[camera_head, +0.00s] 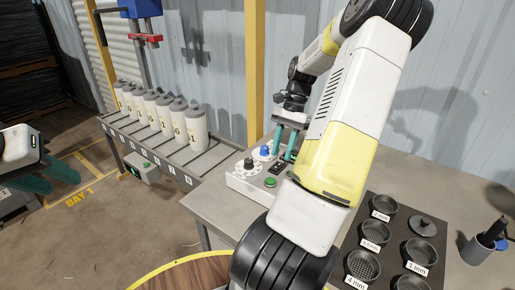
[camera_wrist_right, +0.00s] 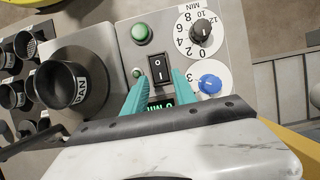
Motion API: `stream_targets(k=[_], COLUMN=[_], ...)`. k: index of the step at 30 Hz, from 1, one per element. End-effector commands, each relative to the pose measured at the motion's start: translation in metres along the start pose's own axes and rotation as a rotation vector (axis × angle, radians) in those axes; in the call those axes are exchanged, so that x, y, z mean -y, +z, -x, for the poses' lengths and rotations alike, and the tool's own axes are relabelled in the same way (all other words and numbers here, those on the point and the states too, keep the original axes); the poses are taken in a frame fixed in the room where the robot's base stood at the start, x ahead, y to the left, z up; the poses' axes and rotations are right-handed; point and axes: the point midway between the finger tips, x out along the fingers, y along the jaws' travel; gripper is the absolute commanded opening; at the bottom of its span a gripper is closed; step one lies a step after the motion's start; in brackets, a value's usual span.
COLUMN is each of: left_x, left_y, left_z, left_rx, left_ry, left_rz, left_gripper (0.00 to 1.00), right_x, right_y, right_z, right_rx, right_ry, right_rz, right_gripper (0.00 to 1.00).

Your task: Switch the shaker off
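The shaker's grey control panel (camera_wrist_right: 213,65) shows a black rocker switch (camera_wrist_right: 159,69) marked I and O, a green button (camera_wrist_right: 141,32), a black minute dial (camera_wrist_right: 201,31), a blue knob (camera_wrist_right: 209,84) and a lit green display (camera_wrist_right: 160,105). A small green lamp (camera_wrist_right: 137,73) sits beside the switch. In the head view the panel (camera_head: 243,183) is partly behind my right arm. My right gripper (camera_wrist_right: 160,77) is open and empty, its teal fingers either side of the switch's lower end; contact cannot be told. My left gripper (camera_head: 63,179) is open and empty, far left.
A pan (camera_wrist_right: 67,84) sits on the shaker. Several sieves (camera_head: 363,266) stand on a dark mat at right, near a cup with tools (camera_head: 477,248). Several white bottles (camera_head: 166,115) line a roller conveyor (camera_head: 187,157) at left. Floor before my left gripper is clear.

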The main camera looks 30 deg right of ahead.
Motion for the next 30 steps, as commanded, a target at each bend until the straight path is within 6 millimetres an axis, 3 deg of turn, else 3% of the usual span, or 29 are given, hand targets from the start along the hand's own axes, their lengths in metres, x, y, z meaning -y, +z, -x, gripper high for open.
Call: stream_targets(k=[6, 16, 21, 30], left_x=[0.000, 0.000, 0.000, 0.000], left_y=[0.000, 0.000, 0.000, 0.000], left_z=[0.000, 0.000, 0.000, 0.000], left_rx=[0.000, 0.000, 0.000, 0.000], left_ry=[0.000, 0.000, 0.000, 0.000], left_rz=[0.000, 0.000, 0.000, 0.000], left_gripper=[0.36, 0.36, 0.36, 0.36], right_x=[0.000, 0.000, 0.000, 0.001], right_y=[0.000, 0.000, 0.000, 0.003], right_z=[-0.026, -0.030, -0.030, -0.030], right_rx=[0.001, -0.001, -0.001, -0.047], right_ry=[0.001, -0.001, -0.001, 0.004], right_rz=[0.001, 0.002, 0.002, 0.003], right_gripper=[0.33, 0.33, 0.01, 0.00])
